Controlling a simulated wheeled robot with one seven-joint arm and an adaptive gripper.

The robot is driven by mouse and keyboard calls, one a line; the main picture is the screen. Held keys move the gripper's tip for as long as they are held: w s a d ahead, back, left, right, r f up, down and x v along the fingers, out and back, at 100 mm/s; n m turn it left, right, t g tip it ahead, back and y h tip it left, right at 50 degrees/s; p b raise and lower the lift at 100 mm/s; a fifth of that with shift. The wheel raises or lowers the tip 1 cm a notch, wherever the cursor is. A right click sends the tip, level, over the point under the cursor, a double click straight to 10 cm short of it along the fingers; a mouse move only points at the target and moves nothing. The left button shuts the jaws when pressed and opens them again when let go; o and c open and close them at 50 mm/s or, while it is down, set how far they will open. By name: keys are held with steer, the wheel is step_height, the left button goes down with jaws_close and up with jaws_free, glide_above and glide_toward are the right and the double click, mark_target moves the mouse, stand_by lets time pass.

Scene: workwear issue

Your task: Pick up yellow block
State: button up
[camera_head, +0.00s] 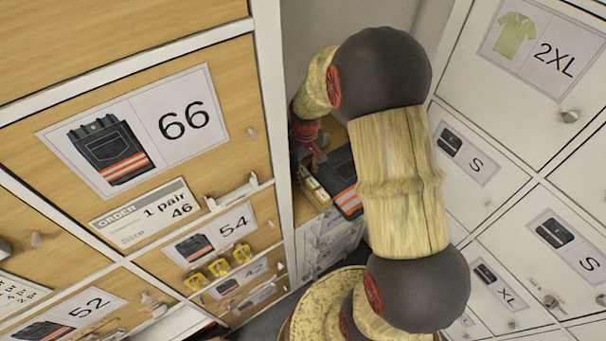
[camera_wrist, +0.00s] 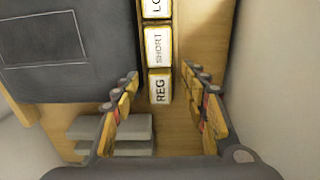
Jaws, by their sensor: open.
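In the wrist view, a row of yellow-edged blocks with white labelled faces lies on a wooden surface: the REG block (camera_wrist: 160,87), the SHORT block (camera_wrist: 158,45) and one cut off by the top edge, reading "LO" (camera_wrist: 157,8). My gripper (camera_wrist: 160,80) is open, with one finger on each side of the REG block and gaps between. I cannot tell its height above the block. In the head view, yellow blocks (camera_head: 316,191) show small in the cubby below my gripper (camera_head: 312,158), which is partly hidden by the locker edge.
Dark folded workwear (camera_wrist: 65,50) lies left of the blocks, and also shows in the head view (camera_head: 344,180). Grey slabs (camera_wrist: 110,128) lie near the left finger. A pale wall (camera_wrist: 280,70) stands close on the right. Labelled lockers (camera_head: 165,125) flank the arm.

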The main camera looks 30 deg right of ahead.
steer(key=shift+c, duration=0.9)
steer(key=c, duration=1)
steer(key=shift+o, duration=0.2)
steer(key=shift+r, duration=0.1)
